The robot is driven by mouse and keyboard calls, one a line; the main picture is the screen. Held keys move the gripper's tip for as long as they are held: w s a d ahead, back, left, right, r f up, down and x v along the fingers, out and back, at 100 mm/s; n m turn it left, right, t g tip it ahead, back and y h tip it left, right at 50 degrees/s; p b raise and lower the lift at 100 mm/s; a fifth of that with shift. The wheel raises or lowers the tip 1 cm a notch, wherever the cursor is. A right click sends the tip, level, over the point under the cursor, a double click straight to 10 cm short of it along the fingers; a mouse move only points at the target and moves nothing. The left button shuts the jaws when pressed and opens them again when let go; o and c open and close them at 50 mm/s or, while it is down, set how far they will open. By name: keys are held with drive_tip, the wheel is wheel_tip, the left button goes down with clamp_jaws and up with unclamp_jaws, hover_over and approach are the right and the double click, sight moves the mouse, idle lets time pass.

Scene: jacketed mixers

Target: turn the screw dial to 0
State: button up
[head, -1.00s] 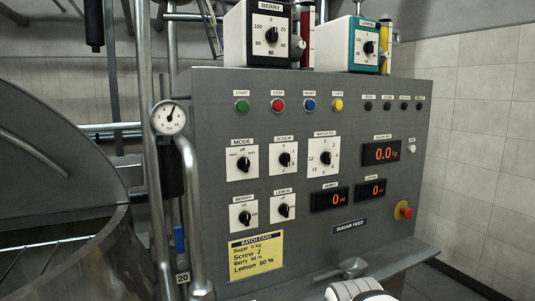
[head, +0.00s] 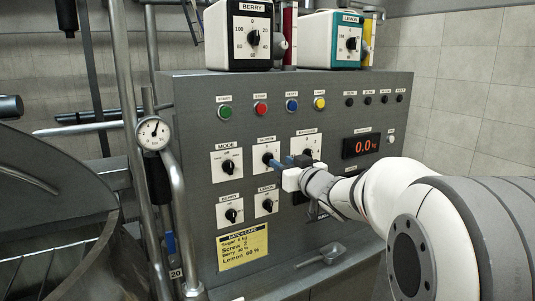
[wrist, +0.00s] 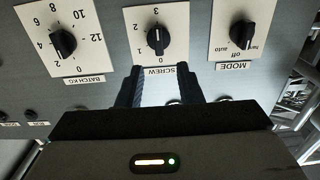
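The screw dial (head: 267,158) is a black knob on a white plate in the panel's upper row. In the wrist view it shows upside down as a black knob (wrist: 158,34) with numbers around it, its 0 at the bottom near the SCREW label. I cannot tell surely which number it points at. My gripper (head: 280,162) is in front of the panel, just right of the dial. In the wrist view my gripper (wrist: 160,72) is open, its two dark fingers apart and empty, short of the knob and in line with it.
The mode dial (head: 228,165) and the batch dial (wrist: 62,43) flank the screw dial. The berry knob (head: 231,215) and lemon knob (head: 267,205) sit below. A yellow batch card (head: 242,247) reads Screw 2. A gauge with pipes (head: 153,132) stands left of the panel.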

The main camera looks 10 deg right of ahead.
sight(271, 157)
drive_tip(key=p+x, duration=0.1)
drive_tip(key=x, duration=0.5)
drive_tip(key=shift+w, duration=0.15)
clamp_jaws()
drive_tip(key=shift+a, duration=0.3)
drive_tip(key=shift+d+f, duration=0.1)
drive_tip(key=shift+d, duration=0.2)
drive_tip(key=shift+a, duration=0.1)
